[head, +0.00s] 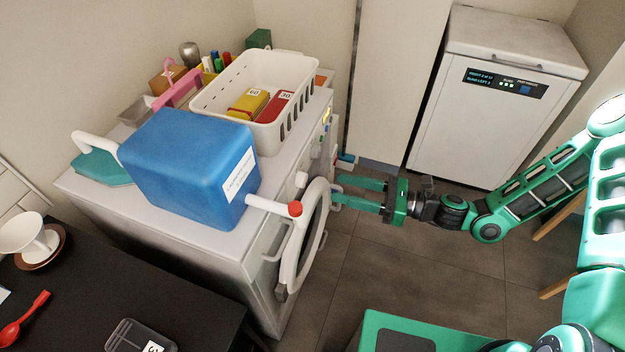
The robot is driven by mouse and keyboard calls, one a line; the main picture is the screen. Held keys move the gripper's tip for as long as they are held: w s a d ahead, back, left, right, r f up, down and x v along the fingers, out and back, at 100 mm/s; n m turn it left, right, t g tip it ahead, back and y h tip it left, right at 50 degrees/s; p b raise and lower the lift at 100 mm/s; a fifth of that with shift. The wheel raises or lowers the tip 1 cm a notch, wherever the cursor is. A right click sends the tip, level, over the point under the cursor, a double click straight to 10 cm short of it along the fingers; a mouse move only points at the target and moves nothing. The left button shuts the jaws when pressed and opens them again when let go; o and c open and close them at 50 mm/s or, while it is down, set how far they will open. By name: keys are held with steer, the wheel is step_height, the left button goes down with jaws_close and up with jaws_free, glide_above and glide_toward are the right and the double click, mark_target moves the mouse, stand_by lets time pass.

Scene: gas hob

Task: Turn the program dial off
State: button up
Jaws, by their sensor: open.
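The washing machine (215,240) stands at the left, its front turned to the right. A white round knob (301,179) sits on its front panel, seen from the side and above; it may be the program dial, but its pointer and markings cannot be read. Another pale knob-like part (316,151) is farther back on the panel, near a small lit display (327,115). My gripper (341,189) is open and empty, just right of the panel. Its two green fingers point left toward the machine, roughly level in the picture with the white knob. I see no contact with either knob.
The round door (301,245) juts from the machine front below my gripper. A blue canister (185,165) with a red-tipped white spout overhangs the front edge. A white basket (232,98) stands behind. A white appliance (500,120) stands at the back right. Grey floor (440,265) is clear.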

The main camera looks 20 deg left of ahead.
mark_target(306, 180)
steer(key=a, duration=0.9)
steer(key=shift+a, duration=0.15)
steer(key=c, duration=1)
